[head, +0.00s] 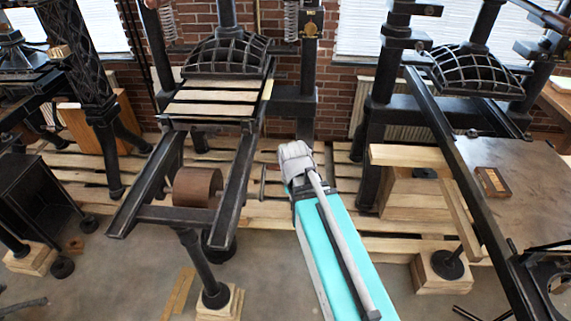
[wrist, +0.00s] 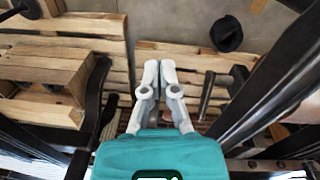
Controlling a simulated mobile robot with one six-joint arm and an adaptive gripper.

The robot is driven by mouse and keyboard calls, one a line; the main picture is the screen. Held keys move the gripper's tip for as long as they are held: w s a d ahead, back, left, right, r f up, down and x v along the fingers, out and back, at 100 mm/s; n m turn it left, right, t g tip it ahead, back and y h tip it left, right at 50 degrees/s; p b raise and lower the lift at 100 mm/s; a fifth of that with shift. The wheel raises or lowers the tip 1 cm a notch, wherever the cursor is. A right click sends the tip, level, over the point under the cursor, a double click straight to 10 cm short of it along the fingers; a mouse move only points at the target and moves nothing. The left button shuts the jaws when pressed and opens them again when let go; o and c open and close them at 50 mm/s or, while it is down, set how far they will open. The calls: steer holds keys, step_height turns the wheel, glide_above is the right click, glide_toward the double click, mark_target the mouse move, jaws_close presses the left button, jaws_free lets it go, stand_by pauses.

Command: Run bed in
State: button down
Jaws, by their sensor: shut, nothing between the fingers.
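The black hand press left of centre has a flat bed (head: 215,97) with pale wooden slats, lying under its domed, ribbed top. Two dark rails (head: 232,185) slope from it toward me. A brown drum (head: 197,187) sits between the rails. A thin dark crank-like part (head: 262,185) stands at the right rail. My gripper (head: 296,155) is to the right of that part, apart from it. In the wrist view my gripper (wrist: 160,68) is shut and empty, and a dark rod with a bar (wrist: 222,84) shows just right of the fingers.
A second press (head: 475,70) with a long diagonal rail (head: 450,160) stands on the right. A wooden crate (head: 412,185) is near it. Wooden pallet slats (head: 335,195) cover the floor behind my arm.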

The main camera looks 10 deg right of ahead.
steer(key=w+r+m+h, duration=0.1)
steer(key=w+m+h, duration=0.2)
steer(key=w+m, duration=0.7)
steer(key=w+a+r+m+t+h, duration=0.1)
steer(key=w+r+m+h, duration=0.1)
steer(key=w+m, duration=0.8)
steer(key=shift+w+a+m+h, duration=0.15)
steer(key=shift+w+m+h, duration=0.35)
steer(key=shift+w, duration=0.9)
steer(key=shift+w+a+f+b+x, duration=0.25)
steer(key=shift+a+b+x, duration=0.1)
steer(key=shift+b+x, duration=1.75)
steer(key=shift+w+a+f+b+x, duration=0.1)
steer(key=shift+w+a+b+x, duration=0.2)
steer(key=shift+b+x, duration=1.75)
steer(key=shift+w+a+f+b+x, duration=0.25)
steer(key=shift+a+b+x, duration=0.1)
steer(key=shift+b+x, duration=1.7)
steer(key=shift+w+d+f, duration=0.15)
steer(key=shift+d, duration=0.2)
steer(key=shift+w+f, duration=0.1)
steer(key=shift+f, duration=0.05)
